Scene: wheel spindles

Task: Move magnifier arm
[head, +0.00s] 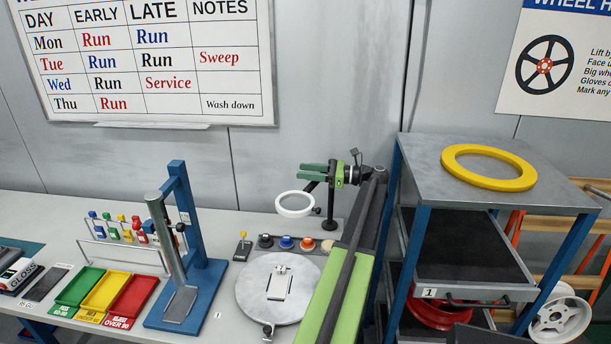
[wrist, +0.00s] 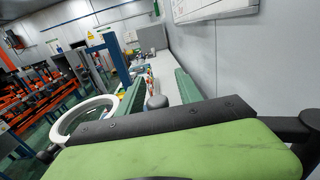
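The magnifier's white ring (head: 295,204) hangs over the bench in the head view, beside a dark upright post (head: 331,205). A dark round knob (head: 318,210) shows between ring and post. My gripper (head: 304,171) has green fingers pointing left, above the ring and by the post top. In the wrist view the ring (wrist: 62,130) is at the left, and a grey round knob (wrist: 157,102) shows between the two separated fingers of my gripper (wrist: 158,86). My gripper is open. I cannot tell whether it touches the magnifier; my palm hides the lower part.
A round grey turntable (head: 255,298) lies below the ring. A blue stand (head: 180,225) with a grey cylinder stands to the left. Coloured trays (head: 130,299) are further left. A grey shelf rack (head: 415,185) bearing a yellow ring (head: 455,170) stands close on the right.

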